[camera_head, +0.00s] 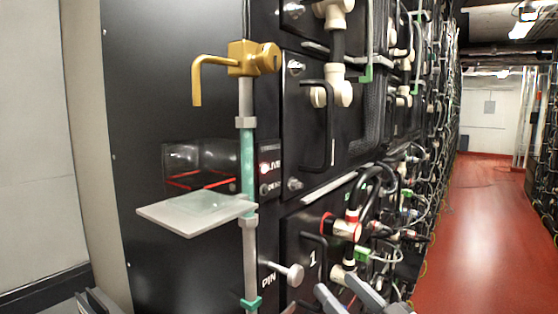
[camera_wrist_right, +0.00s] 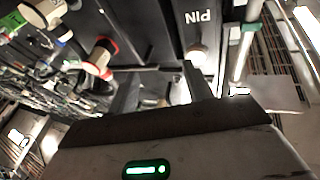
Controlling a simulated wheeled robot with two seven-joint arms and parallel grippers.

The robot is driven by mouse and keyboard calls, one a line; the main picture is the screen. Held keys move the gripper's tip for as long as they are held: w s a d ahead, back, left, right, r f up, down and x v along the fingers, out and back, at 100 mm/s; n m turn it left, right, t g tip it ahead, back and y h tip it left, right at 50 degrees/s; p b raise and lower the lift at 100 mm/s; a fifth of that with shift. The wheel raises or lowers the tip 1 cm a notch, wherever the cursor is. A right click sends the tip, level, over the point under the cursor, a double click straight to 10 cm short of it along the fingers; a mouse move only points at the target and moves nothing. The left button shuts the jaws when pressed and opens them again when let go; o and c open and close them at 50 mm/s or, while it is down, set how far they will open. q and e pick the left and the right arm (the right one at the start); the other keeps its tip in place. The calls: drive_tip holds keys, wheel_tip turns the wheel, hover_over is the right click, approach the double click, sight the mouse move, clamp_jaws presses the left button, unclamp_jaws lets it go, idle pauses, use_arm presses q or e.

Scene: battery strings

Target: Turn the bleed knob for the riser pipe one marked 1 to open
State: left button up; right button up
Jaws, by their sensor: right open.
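A brass bleed fitting (camera_head: 243,58) with a bent spout on its left and a round knob (camera_head: 268,57) on its right sits atop the riser pipe (camera_head: 249,165). The pipe has a green-tinted clear section; its lower part shows in the right wrist view (camera_wrist_right: 246,45). The marking 1 (camera_head: 312,257) is on the black panel right of the pipe. My right gripper (camera_head: 345,294) is open and empty at the bottom, well below the brass knob, near the PIN plunger (camera_head: 289,273). Grey parts at the bottom left edge may be my left gripper; its jaws cannot be made out.
A pale shelf plate (camera_head: 190,215) juts left beside the pipe. A white fitting with a red collar (camera_head: 347,229), black handles and cables crowd the panel to the right. The red floor (camera_head: 490,220) is clear on the right.

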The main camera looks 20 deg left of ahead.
wheel_tip(320, 180, up, 8)
drive_tip(key=s+a+n+g+y, duration=0.2)
drive_tip(key=a+n+g+y, duration=0.1)
drive_tip(key=n+g+y, duration=0.15)
drive_tip(key=n+g+h+b, duration=0.3)
drive_tip(key=h+b, duration=0.1)
drive_tip(key=b, duration=0.1)
approach(275, 58)
drive_tip(key=p+x, duration=0.3)
drive_tip(key=x, duration=0.4)
drive_tip(key=shift+w+a+r+p, duration=0.1)
drive_tip(key=shift+w+a+p, duration=0.05)
drive_tip(key=shift+a+p, duration=0.25)
drive_tip(key=shift+w+a, duration=0.25)
drive_tip(key=shift+a, duration=0.45)
use_arm(q)
drive_tip(key=shift+w+f, duration=0.1)
drive_tip(key=shift+f, duration=0.3)
use_arm(e)
drive_tip(key=shift+n, duration=0.25)
drive_tip(key=c, duration=1)
